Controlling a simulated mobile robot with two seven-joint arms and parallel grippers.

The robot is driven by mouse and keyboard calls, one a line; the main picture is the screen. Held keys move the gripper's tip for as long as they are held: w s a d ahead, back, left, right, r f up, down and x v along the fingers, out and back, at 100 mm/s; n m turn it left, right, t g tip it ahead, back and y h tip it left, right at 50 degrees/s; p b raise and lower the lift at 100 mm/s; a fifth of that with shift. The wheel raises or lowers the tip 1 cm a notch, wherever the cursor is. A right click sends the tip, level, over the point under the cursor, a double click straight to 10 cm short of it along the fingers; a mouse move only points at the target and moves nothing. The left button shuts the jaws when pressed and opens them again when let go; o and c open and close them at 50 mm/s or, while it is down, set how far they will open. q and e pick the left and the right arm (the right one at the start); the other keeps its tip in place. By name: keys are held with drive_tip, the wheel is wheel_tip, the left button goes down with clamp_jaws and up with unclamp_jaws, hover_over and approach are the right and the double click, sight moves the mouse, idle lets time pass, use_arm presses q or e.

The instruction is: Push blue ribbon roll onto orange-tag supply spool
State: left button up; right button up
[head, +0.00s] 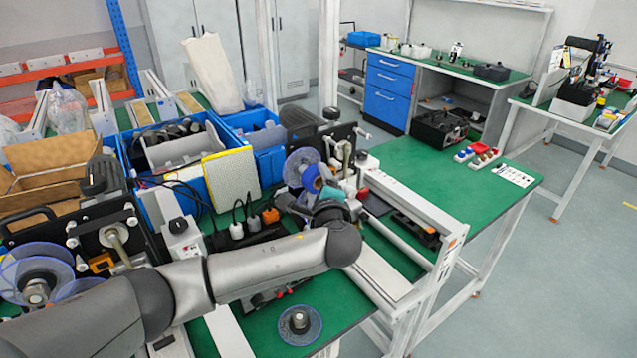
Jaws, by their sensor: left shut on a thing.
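My left arm reaches across the bench from the lower left. Its gripper (325,192) is at the rear machine, small and partly hidden by my own wrist. It is shut on the blue ribbon roll (311,178), which sits right in front of a clear bluish spool disc (293,163). I cannot tell whether the roll is around the spool's hub or only close to it. An orange piece (270,216) is just left of the gripper; I cannot read any tag on the spool. My right gripper is not in view.
Another machine with a clear blue reel (35,275) stands at the left. A clear disc with a metal hub (300,321) lies on the green bench in front.

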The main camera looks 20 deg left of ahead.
sight(307, 176)
use_arm(q)
drive_tip(key=shift+p, duration=0.45)
idle(1.0)
drive_tip(key=shift+w+a+b, duration=0.3)
drive_tip(key=shift+w+a, duration=0.9)
drive_tip(key=shift+a, duration=0.3)
idle(0.4)
drive_tip(key=shift+a+r, duration=0.1)
drive_tip(key=o, duration=1.2)
drive_tip(key=shift+w, duration=0.1)
drive_tip(key=shift+s, duration=0.2)
